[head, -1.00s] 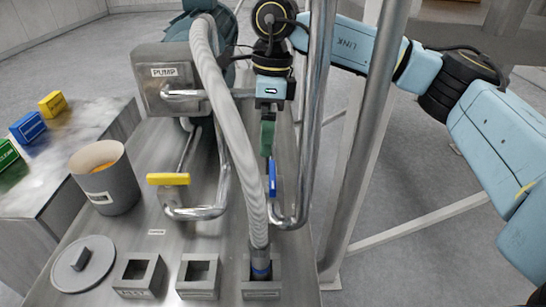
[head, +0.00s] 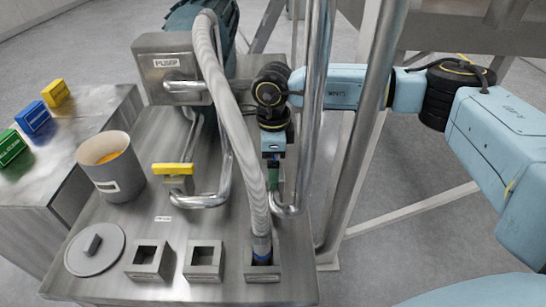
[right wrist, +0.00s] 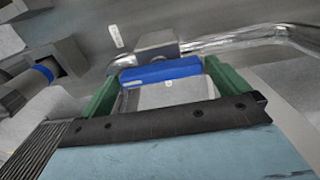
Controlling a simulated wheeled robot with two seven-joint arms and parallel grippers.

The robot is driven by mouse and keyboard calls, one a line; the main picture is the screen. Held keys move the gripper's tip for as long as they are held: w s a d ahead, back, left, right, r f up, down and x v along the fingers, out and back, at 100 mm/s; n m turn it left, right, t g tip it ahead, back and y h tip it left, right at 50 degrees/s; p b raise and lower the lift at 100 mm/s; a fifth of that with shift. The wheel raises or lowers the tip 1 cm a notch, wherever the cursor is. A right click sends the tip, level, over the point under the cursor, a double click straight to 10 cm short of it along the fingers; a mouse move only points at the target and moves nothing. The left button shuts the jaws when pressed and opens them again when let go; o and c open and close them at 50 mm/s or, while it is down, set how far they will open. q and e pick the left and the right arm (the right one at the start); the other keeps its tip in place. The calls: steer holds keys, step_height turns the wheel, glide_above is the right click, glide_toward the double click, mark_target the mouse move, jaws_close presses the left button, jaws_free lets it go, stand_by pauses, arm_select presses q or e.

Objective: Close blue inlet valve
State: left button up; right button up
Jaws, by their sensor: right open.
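The blue inlet valve handle (right wrist: 160,72) shows in the right wrist view as a blue bar on a grey metal valve body (right wrist: 157,45). It lies crosswise between the two green fingers of my right gripper (right wrist: 162,70). The fingers are open, one at each end of the bar; I cannot tell whether they touch it. In the head view my right gripper (head: 274,184) points down beside the bent pipe (head: 290,210), just right of the ribbed hose. The handle is mostly hidden there behind the gripper and wrist. My left gripper is not in view.
The ribbed hose (head: 240,130) runs close left of the gripper, and upright steel pipes (head: 316,110) stand close right. A yellow valve handle (head: 172,168), a grey bucket (head: 110,168), a round lid (head: 94,250) and square sockets (head: 204,260) are on the metal table (head: 120,225).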

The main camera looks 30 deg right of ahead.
steer(key=shift+f, duration=0.2)
steer(key=c, duration=0.7)
steer(key=shift+f+n+b, duration=0.15)
steer(key=shift+n+b, duration=1.15)
steer(key=shift+b, duration=0.15)
steer(key=n+b, duration=0.8)
steer(key=n, duration=0.2)
steer(key=shift+n+b, duration=0.4)
steer(key=shift+r+n+b, duration=0.2)
steer(key=shift+n+b, duration=0.9)
steer(key=shift+n, duration=1.2)
